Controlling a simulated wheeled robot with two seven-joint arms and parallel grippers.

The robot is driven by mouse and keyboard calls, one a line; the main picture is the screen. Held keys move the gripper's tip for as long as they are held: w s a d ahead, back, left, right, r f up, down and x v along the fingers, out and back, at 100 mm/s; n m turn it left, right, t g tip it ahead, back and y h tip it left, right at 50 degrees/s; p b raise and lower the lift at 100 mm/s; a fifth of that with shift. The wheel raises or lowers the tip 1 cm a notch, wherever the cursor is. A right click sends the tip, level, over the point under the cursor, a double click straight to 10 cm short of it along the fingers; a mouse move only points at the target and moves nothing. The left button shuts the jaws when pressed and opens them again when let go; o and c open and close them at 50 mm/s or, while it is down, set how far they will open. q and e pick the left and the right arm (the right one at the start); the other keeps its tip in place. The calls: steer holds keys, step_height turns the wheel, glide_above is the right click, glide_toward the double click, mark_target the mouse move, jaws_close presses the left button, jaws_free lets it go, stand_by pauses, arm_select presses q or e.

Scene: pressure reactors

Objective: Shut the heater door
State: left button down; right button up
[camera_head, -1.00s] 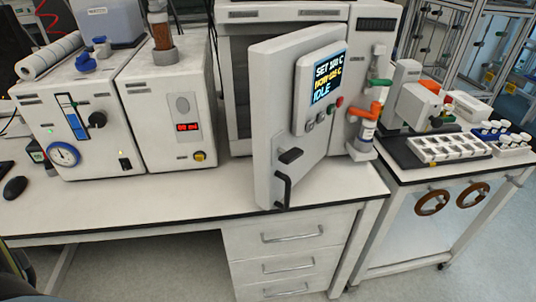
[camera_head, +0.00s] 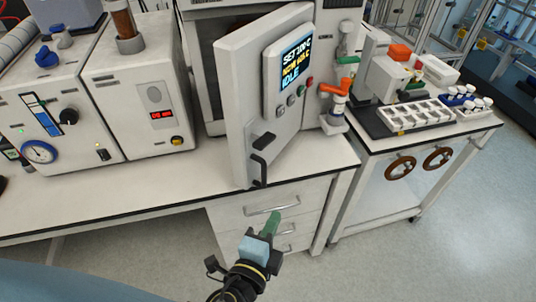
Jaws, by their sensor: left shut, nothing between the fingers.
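The heater door (camera_head: 250,80) stands ajar at the middle of the head view, swung out toward me from the heater body (camera_head: 206,90). It carries a lit display (camera_head: 295,62) reading "IDLE" and a black handle (camera_head: 259,168) low on its front. A dark gap shows to the left of the door, into the chamber. My left gripper (camera_head: 271,222) is at the bottom middle, in front of the drawers and below the door handle, apart from the door. Its green fingers are together with nothing between them. My right gripper is not in view.
White instruments with a gauge (camera_head: 38,152) and a red readout (camera_head: 161,115) stand left of the heater. A small valve assembly with an orange handle (camera_head: 337,88) stands close right of the door. The cart (camera_head: 440,133) at right bears vial racks. The bench front is clear.

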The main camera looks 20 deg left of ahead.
arm_select(q)
step_height(320, 180, up, 8)
steer(key=f+t, duration=0.1)
steer(key=t, duration=0.1)
steer(key=w+a+p, duration=0.4)
steer(key=w+p, duration=0.1)
steer(key=w, duration=0.6)
steer(key=shift+a+r+m+y+p, duration=0.15)
steer(key=shift+a+m+y+p, duration=0.15)
steer(key=shift+a, duration=0.1)
steer(key=shift+a, duration=0.15)
